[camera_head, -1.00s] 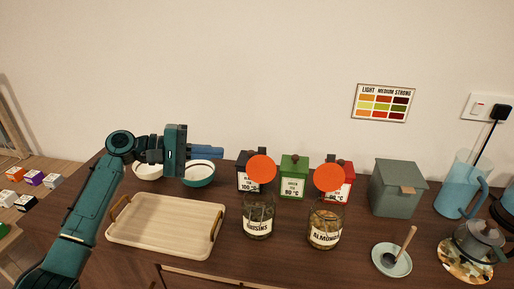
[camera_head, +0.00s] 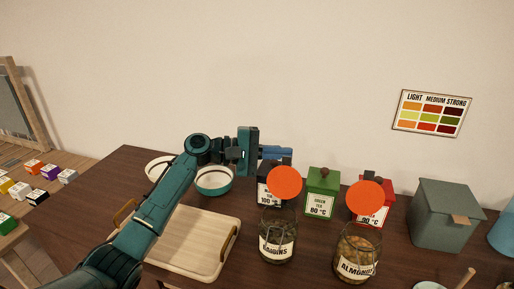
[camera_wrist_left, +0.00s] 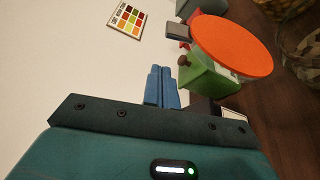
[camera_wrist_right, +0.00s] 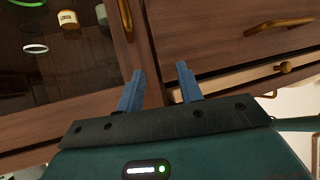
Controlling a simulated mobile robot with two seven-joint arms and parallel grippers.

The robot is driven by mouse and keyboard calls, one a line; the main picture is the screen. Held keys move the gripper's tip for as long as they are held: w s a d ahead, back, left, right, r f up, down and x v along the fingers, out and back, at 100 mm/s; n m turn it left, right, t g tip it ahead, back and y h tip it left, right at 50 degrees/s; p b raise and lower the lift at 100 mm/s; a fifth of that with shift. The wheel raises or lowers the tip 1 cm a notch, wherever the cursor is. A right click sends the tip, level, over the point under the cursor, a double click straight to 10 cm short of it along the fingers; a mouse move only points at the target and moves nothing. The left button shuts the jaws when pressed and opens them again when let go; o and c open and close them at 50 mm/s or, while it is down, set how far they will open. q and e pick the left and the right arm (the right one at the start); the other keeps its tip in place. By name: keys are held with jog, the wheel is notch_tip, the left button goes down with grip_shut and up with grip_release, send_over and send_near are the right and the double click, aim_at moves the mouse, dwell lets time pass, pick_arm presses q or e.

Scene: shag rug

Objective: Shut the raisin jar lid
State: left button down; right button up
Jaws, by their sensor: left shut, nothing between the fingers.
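The raisin jar (camera_head: 277,243) is glass with a RAISINS label and stands upright on the counter. Its round orange lid (camera_head: 285,183) stands open, tilted up above the back of the jar. My left gripper (camera_head: 290,153) is shut and empty, its blue fingers pointing right, just above the lid in the head view. In the left wrist view a large orange lid (camera_wrist_left: 232,45), seemingly the raisin one, lies ahead and to the right of the shut fingers, apart from them. My right gripper (camera_wrist_right: 160,70) is open and empty in its wrist view, low before the cabinet drawers.
The almond jar (camera_head: 357,258) with its own open orange lid (camera_head: 365,197) stands to the right. Black, green (camera_head: 321,192) and red tea tins stand behind the jars. A wooden tray (camera_head: 190,243), bowls (camera_head: 214,181) and a grey-green box (camera_head: 445,215) flank them.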

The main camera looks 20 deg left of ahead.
aim_at(285, 178)
pick_arm(q)
jog(key=s, duration=0.2)
jog(key=s+r+p, duration=0.1)
jog(key=s, duration=0.1)
jog(key=shift+r, duration=0.1)
pick_arm(e)
jog(key=shift+d, duration=0.35)
pick_arm(q)
jog(key=shift+d, duration=0.1)
